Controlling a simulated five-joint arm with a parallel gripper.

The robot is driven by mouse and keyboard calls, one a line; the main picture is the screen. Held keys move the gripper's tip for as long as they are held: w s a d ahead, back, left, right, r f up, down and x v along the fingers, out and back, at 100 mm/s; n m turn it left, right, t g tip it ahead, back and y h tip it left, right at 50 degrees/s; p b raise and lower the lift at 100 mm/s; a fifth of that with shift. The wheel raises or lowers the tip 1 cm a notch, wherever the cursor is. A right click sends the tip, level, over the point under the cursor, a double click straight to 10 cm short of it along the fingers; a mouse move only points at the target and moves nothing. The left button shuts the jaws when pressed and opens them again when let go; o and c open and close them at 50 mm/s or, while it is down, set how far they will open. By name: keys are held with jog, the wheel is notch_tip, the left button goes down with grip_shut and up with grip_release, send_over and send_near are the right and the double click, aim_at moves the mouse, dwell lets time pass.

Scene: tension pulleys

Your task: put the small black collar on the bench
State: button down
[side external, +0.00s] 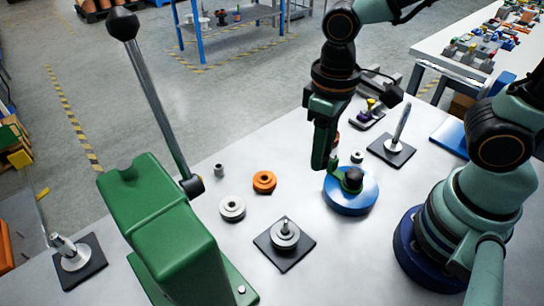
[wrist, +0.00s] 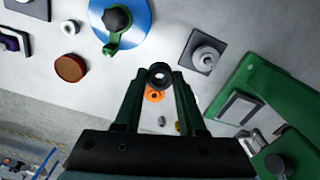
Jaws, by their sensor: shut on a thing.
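My gripper (wrist: 160,80) is shut on the small black collar (wrist: 158,69), a dark ring with a pale bore, held between the fingertips in the wrist view. In the side view my gripper (side external: 323,163) hangs over the bench (side external: 308,222), next to the blue disc (side external: 336,201). The collar cannot be made out there. I cannot tell exactly how high it is above the bench.
A green lever machine (side external: 165,220) stands at the left front. An orange pulley (side external: 264,182), a grey pulley (side external: 232,208) and a pulley on a black plate (side external: 284,235) lie on the bench. A post on a plate (side external: 400,122) stands right. Bare bench lies between them.

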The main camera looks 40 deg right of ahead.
aim_at(312, 210)
notch_tip(312, 210, down, 14)
jog(key=shift+f, duration=0.1)
dwell(0.5)
jog(key=shift+f, duration=0.1)
jog(key=shift+c, duration=2.4)
grip_release()
notch_tip(312, 210, up, 12)
jog(key=w+d+r+m+t, duration=0.1)
jog(key=w+d+r+t, duration=0.1)
jog(key=d+r, duration=0.3)
jog(key=w+d+r+m+t, duration=0.2)
jog(key=d+r+t, duration=0.1)
jog(key=d+r, duration=0.3)
jog(key=shift+w+r+t, duration=0.3)
jog(key=shift+r, duration=0.35)
